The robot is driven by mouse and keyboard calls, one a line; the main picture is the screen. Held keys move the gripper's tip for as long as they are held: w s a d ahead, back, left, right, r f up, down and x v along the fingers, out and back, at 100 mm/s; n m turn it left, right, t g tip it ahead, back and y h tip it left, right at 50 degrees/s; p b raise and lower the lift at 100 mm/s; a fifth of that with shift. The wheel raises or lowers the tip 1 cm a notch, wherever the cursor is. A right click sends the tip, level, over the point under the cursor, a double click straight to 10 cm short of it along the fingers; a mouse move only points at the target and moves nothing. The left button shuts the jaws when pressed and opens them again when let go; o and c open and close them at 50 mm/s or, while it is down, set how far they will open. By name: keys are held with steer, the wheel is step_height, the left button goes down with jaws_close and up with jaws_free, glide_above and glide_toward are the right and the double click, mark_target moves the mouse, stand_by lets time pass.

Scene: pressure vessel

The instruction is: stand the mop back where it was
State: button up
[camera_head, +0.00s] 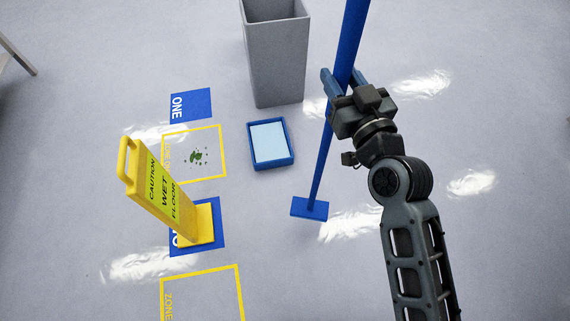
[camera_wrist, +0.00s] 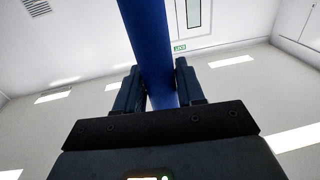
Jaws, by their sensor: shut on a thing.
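The blue mop (camera_head: 319,165) has a long pole and a flat blue head (camera_head: 309,208) at its lower end. My gripper (camera_head: 344,82) is shut on the pole, well above the head. The pole leans slightly, with its top to the right in the head view and cut off by the frame edge. The head appears at floor level; I cannot tell whether it touches. In the wrist view the pole (camera_wrist: 150,40) runs up between my two fingers (camera_wrist: 157,90).
A tall grey bin (camera_head: 277,60) stands behind, left of the pole. A blue tray (camera_head: 270,144) lies before it. A yellow wet-floor sign (camera_head: 165,195) stands on a blue floor mark (camera_head: 181,248). A yellow-outlined zone with green spots (camera_head: 196,156) is left. Floor right of my arm is clear.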

steer(key=w+a+f, duration=0.4)
steer(key=a+f, duration=0.6)
steer(key=a, duration=0.1)
steer(key=shift+f+p, duration=0.35)
steer(key=shift+p, duration=0.1)
steer(key=shift+w, duration=0.1)
steer(key=shift+f, duration=0.15)
steer(key=o, duration=1)
steer(key=shift+f, duration=0.1)
steer(key=shift+o, duration=0.2)
